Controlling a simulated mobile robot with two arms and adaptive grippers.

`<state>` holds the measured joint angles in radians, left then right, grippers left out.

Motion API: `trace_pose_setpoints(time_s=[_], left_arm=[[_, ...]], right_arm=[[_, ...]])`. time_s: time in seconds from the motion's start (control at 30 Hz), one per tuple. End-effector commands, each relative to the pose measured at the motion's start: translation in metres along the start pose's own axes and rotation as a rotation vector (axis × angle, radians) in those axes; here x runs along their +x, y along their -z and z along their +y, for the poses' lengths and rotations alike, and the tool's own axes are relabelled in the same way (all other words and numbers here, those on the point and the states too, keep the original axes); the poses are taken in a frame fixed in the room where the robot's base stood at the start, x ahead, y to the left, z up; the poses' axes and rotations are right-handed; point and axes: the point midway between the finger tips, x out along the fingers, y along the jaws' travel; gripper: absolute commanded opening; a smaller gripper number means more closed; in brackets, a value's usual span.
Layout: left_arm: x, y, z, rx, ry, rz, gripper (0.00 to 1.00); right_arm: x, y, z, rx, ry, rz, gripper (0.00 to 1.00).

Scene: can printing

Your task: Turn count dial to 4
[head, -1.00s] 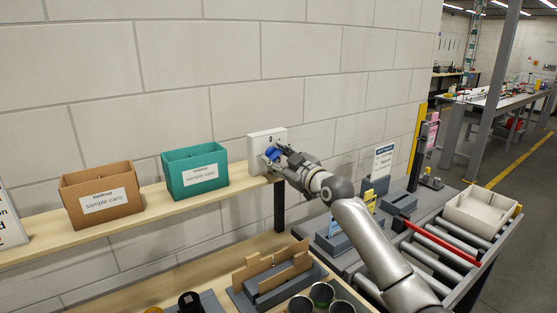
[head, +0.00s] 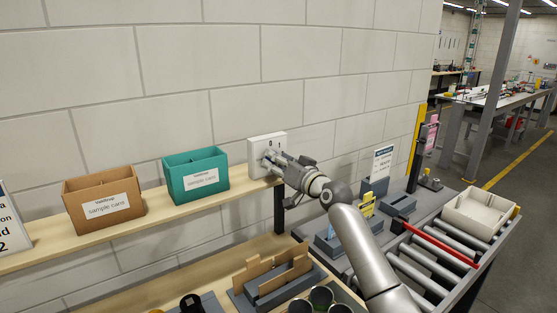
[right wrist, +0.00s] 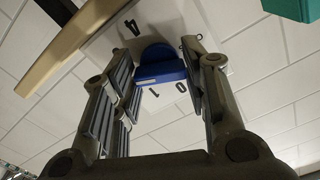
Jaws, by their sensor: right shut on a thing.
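The count dial is a blue knob (right wrist: 160,66) on a white panel, seen between my fingers in the right wrist view. The digits 4, 1 and 0 show around it; which one it points at I cannot tell. In the head view the white dial box (head: 266,142) is on the wall at the right end of the shelf, and my gripper hides the knob. My right gripper (head: 271,158) is shut on the dial, with a finger on each side; it also shows in the right wrist view (right wrist: 163,78). My left gripper is out of view.
A teal box (head: 196,174) and a brown box (head: 104,198), both labelled sample cans, stand on the shelf (head: 40,240) left of the dial. Below are a cardboard divider (head: 272,272) and open cans (head: 321,297). A roller conveyor (head: 425,262) lies at right.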

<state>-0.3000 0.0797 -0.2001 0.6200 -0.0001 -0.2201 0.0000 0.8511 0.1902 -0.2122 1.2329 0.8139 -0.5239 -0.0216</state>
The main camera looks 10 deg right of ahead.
Motion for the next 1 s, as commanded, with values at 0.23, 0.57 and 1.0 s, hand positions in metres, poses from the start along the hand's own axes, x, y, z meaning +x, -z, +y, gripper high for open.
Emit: trace_pose_setpoints(time_s=[0.23,0.57,1.0], left_arm=[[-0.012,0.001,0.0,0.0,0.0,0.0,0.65],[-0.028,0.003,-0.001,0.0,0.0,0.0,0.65],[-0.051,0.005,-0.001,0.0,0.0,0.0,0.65]], right_arm=[[0.0,-0.002,0.0,0.237,-0.002,-0.007,0.17],[0.0,-0.002,-0.001,0.551,-0.003,-0.007,0.17],[0.0,-0.002,0.0,0.939,-0.004,-0.007,0.17]])
